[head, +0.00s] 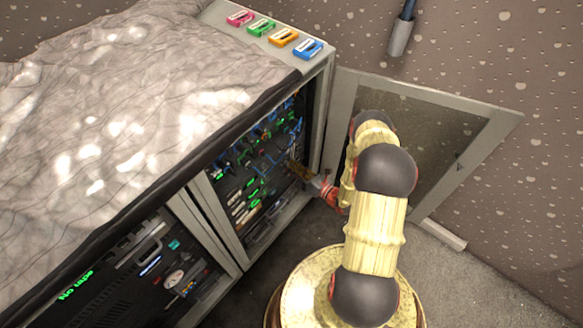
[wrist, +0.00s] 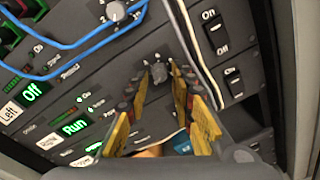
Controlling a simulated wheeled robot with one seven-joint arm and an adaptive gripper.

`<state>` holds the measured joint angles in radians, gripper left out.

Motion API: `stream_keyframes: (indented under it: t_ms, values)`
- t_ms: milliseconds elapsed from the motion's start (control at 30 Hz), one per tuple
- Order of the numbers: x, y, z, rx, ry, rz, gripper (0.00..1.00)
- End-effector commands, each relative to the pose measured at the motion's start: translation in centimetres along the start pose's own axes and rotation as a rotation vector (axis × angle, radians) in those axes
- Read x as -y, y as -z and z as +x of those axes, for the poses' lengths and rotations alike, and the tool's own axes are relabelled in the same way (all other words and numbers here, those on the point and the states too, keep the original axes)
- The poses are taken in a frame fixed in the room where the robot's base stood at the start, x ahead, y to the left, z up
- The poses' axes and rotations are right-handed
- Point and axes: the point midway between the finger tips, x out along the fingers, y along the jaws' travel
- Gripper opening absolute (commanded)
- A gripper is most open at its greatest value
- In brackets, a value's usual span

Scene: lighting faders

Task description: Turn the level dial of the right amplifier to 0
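In the wrist view a small grey dial (wrist: 160,72) sits on a dark amplifier panel (wrist: 110,72), between the tips of my gripper (wrist: 160,82). The two yellow-padded fingers are apart, one on each side of the dial; I cannot tell whether they touch it. The dial's pointer and scale are not readable. A second dial (wrist: 116,12), with numbers around it, is at the top. In the head view my gripper (head: 300,171) reaches into the rack.
Blue cables (wrist: 75,45) and a white cable (wrist: 190,45) cross the panels. On/off switches (wrist: 215,33) are to the right. In the head view, an open glazed door (head: 455,135) stands right of the rack, close to my arm. A grey cloth (head: 110,110) covers the rack top.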

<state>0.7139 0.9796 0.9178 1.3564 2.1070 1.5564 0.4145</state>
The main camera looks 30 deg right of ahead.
Motion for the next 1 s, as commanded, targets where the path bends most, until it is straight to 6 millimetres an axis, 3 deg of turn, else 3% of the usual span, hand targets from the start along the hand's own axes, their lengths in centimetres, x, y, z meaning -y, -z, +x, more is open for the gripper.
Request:
stream_keyframes:
  t_ms: [133,533,1000]
  values:
    - [0.0,-0.1,0.0,0.001,0.0,-0.001,0.33]
    - [0.1,-0.2,-0.9,0.003,0.003,0.0,0.33]
    - [0.2,-0.1,-9.2,0.004,0.003,0.0,0.33]
